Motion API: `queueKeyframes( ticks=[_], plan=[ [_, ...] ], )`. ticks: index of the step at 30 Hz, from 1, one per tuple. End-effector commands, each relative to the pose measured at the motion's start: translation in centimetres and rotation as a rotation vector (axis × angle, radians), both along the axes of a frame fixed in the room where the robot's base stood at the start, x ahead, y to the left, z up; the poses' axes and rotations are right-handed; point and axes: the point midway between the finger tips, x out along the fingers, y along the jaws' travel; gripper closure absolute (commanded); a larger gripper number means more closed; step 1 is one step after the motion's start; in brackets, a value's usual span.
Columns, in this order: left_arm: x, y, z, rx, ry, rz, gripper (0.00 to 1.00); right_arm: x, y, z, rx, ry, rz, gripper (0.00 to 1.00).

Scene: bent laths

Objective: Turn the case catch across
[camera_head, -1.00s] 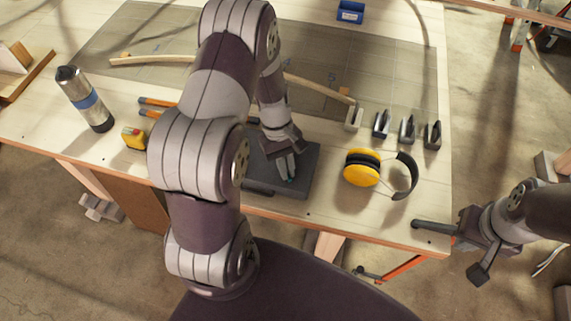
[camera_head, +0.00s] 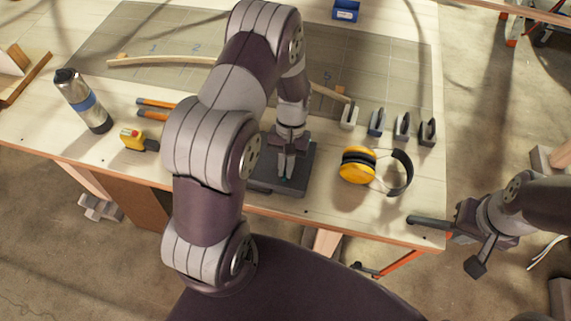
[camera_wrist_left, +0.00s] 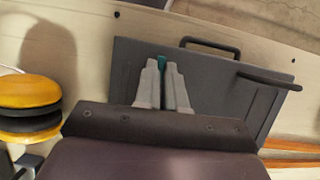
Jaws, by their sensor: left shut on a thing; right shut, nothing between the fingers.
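The dark grey case (camera_head: 301,178) lies flat near the table's front edge; it also shows in the left wrist view (camera_wrist_left: 235,105). It has a U-shaped handle (camera_wrist_left: 210,43) on its front side. My left gripper (camera_head: 286,176) points down over the case. In the left wrist view its fingers (camera_wrist_left: 162,75) are shut on a small teal piece, the catch (camera_wrist_left: 161,62), at the case's front part. The fingers mostly hide the catch. My right gripper (camera_head: 446,242) is shut and empty, off the table's right front corner.
Yellow ear defenders (camera_head: 357,165) lie right of the case. Several clamps (camera_head: 376,124) stand behind them. A bent lath (camera_head: 150,60) lies at the back. A tape measure (camera_head: 133,139) and a flask (camera_head: 84,100) are left.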

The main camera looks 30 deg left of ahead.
Motion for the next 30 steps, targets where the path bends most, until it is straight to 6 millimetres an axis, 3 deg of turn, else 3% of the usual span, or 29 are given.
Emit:
queueKeyframes(
  ticks=[15, 18, 30],
  plan=[
    [0.18, 0.02, 0.04, 0.001, -0.006, -0.019, 1.0, 0.01, 0.0, 0.04, 0.0, 0.0, 0.0, 1.0],
    [0.17, 0.01, 0.04, 0.001, -0.005, -0.019, 0.65, 0.01, 0.0, 0.04, 0.0, 0.0, 0.0, 1.0],
    [0.47, 0.08, 0.64, 0.0, -0.005, -0.018, 0.65, 0.0, 0.0, -0.26, 0.0, 0.0, 0.0, 1.0]
  ],
)
